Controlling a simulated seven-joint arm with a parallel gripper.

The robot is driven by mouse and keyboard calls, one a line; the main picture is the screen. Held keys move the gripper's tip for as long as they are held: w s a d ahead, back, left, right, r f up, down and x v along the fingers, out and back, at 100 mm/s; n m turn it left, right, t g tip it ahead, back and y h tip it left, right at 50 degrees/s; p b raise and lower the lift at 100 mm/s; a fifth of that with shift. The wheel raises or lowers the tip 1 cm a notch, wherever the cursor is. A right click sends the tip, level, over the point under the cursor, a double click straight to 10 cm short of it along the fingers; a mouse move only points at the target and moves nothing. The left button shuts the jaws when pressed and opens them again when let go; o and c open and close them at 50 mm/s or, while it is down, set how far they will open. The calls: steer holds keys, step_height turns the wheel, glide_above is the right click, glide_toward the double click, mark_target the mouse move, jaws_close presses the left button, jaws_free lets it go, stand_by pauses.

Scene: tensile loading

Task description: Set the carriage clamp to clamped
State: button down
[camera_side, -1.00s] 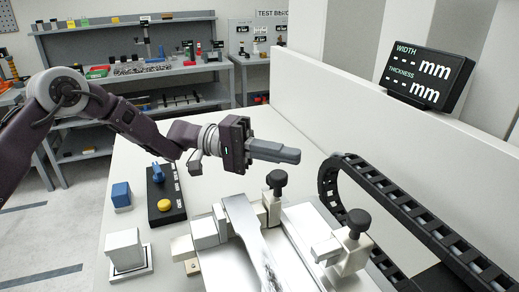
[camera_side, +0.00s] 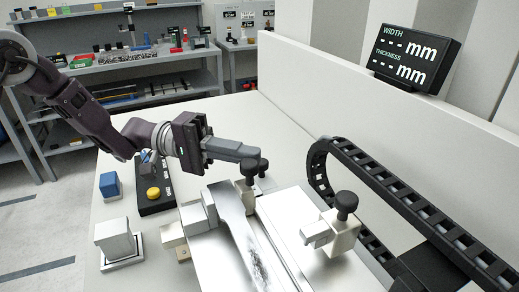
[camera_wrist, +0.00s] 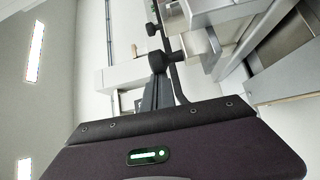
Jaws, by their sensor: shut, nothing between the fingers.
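Two pale clamp blocks with black knobs stand on the metal fixture in the side view. The near-left knob (camera_side: 250,169) is at the fingertips, and the other knob (camera_side: 346,203) sits on the block to the right. I cannot tell for sure which is the carriage clamp, or its setting. My gripper (camera_side: 257,155) is shut and empty, its grey fingers pointing right and partly covering the left knob. Contact cannot be told. In the wrist view my gripper's fingers (camera_wrist: 158,92) point up the picture at a dark knob (camera_wrist: 156,60); a second knob (camera_wrist: 152,29) lies beyond.
A flat metal specimen (camera_side: 240,220) lies on the fixture. A black cable chain (camera_side: 370,195) curves at the right, before a white wall. A control box with a yellow button (camera_side: 153,193), a blue block (camera_side: 110,185) and a white block (camera_side: 115,238) stand left. A display (camera_side: 413,58) shows dashes.

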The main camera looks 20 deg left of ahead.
steer(key=shift+s, duration=0.4)
steer(key=shift+w, duration=0.1)
steer(key=w, duration=0.5)
steer(key=a, duration=0.9)
steer(key=shift+s, duration=0.45)
